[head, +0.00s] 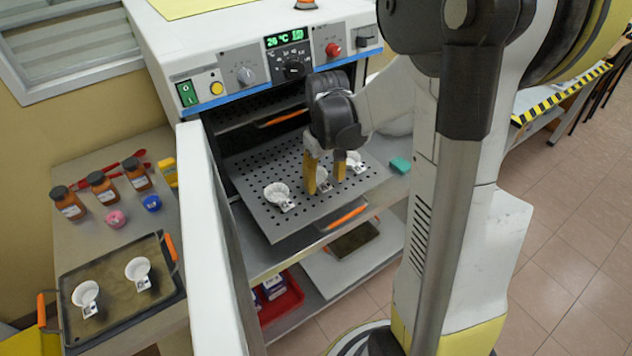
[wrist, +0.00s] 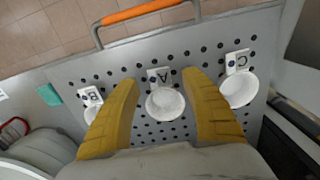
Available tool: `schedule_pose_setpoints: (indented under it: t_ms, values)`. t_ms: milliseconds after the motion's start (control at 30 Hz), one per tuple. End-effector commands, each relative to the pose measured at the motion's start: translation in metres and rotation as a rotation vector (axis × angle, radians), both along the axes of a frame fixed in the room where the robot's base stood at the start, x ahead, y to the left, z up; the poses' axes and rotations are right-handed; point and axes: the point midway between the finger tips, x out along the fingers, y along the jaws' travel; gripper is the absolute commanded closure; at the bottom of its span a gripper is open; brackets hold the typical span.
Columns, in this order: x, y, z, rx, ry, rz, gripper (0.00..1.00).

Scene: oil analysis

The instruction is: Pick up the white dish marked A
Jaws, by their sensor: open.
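The white dish marked A (wrist: 165,103) sits on the perforated oven shelf (wrist: 150,62), its label tab toward the orange handle. In the wrist view it lies between the yellow fingers of my open gripper (wrist: 164,85), with a gap on both sides. In the head view my gripper (head: 325,175) points down at the shelf, and the middle dish (head: 322,178) shows partly between its fingers. A dish marked C (wrist: 239,90) stands to the right in the wrist view. A dish marked B (wrist: 91,108) is at left, partly hidden by a finger.
The oven door (head: 205,220) stands open left of the shelf. A side table holds a dark tray (head: 110,290) with two white dishes, brown bottles (head: 103,186) and small lids. A teal block (head: 400,164) lies right of the shelf. A red bin (head: 283,300) is below.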

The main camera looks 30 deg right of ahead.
Motion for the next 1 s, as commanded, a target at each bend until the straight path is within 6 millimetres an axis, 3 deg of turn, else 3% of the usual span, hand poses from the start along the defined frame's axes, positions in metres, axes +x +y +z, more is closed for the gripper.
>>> schedule_pose_setpoints:
  t_ms: [100,333,367,500,533,1000]
  values:
    - [0.0002,0.0000,-0.0196,0.000,0.000,0.000,0.46]
    - [-0.0002,0.0001,-0.0200,0.000,-0.001,0.000,0.46]
    - [-0.0002,0.0001,-0.0199,0.000,-0.001,0.000,0.51]
    - [-0.0001,0.0001,-0.0198,0.000,-0.001,0.000,0.93]
    - [-0.0001,0.0001,-0.0198,0.000,-0.001,0.000,1.00]
    - [-0.0001,0.0001,-0.0185,0.000,-0.001,0.000,1.00]
